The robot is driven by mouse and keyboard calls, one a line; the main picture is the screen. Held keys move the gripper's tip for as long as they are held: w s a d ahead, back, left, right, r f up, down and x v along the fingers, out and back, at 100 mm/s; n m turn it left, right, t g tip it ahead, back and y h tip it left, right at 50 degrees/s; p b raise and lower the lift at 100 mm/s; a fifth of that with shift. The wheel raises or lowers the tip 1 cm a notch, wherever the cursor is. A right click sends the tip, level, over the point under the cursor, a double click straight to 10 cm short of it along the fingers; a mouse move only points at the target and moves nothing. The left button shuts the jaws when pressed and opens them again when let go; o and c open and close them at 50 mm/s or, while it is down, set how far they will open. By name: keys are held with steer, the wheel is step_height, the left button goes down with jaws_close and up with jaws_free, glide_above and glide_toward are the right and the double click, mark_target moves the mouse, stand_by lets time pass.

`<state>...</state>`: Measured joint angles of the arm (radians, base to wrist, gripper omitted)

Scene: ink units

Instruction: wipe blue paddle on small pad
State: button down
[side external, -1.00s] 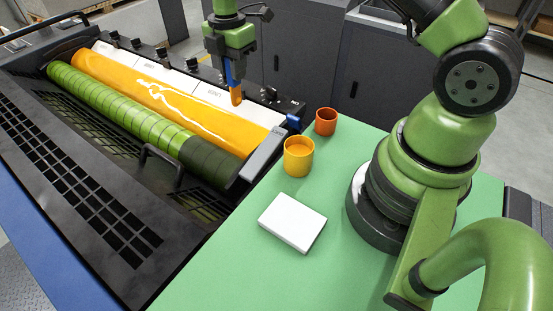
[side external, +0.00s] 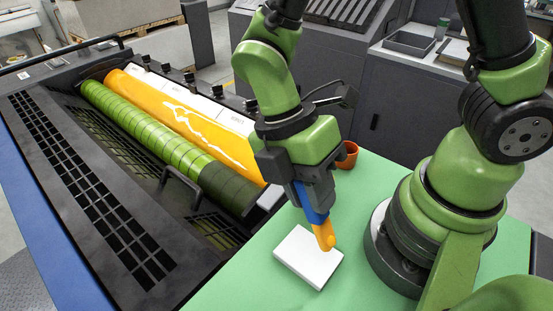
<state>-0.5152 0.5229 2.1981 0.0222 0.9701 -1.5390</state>
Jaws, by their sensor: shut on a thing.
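My gripper (side external: 312,192) is shut on the blue paddle (side external: 313,212), which points down and leans slightly. The paddle's lower end is coated in orange ink (side external: 325,236). The small white pad (side external: 301,257) lies flat on the green table, and the paddle's tip shows over its upper right part. I cannot tell whether the tip touches the pad or hangs just above it.
An orange-red cup (side external: 347,155) stands behind my gripper on the green table (side external: 262,251). The yellow cup is hidden behind my arm. The ink unit with its orange roller (side external: 170,105) and green roller (side external: 150,130) lies to the left.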

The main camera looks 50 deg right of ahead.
steer(key=shift+s+f, duration=0.1)
steer(key=shift+s, duration=0.3)
steer(key=shift+f, duration=2.1)
steer(key=shift+f, duration=0.6)
steer(key=shift+w, duration=0.1)
